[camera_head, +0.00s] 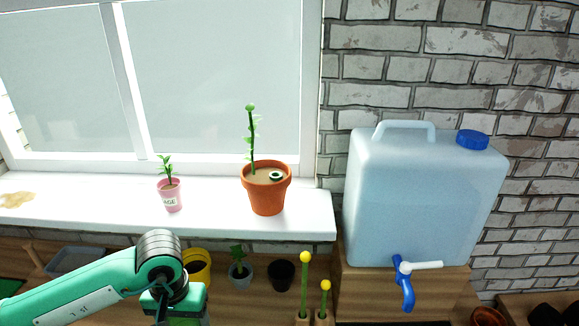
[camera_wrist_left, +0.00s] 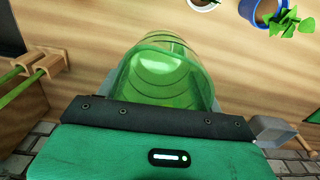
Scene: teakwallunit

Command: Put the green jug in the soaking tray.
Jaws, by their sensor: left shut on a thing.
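The green jug (camera_wrist_left: 165,75) is see-through, and I look into its round open mouth in the left wrist view. My left gripper (camera_wrist_left: 138,85) is shut on it, with grey fingers at its two sides. In the head view my left gripper (camera_head: 178,305) is at the bottom edge, in front of the window ledge, and its fingers are out of view. A pale grey, shallow tray (camera_head: 75,260), seemingly the soaking tray, lies at the left on the wooden top below the ledge. My right gripper is not in view.
A yellow pot (camera_head: 198,265), a grey-blue pot with a plant (camera_head: 240,275) and a dark pot (camera_head: 282,275) stand below the ledge. Yellow-tipped sticks (camera_head: 304,285) stand in wooden holders. A large water container (camera_head: 425,200) with a blue tap is at the right.

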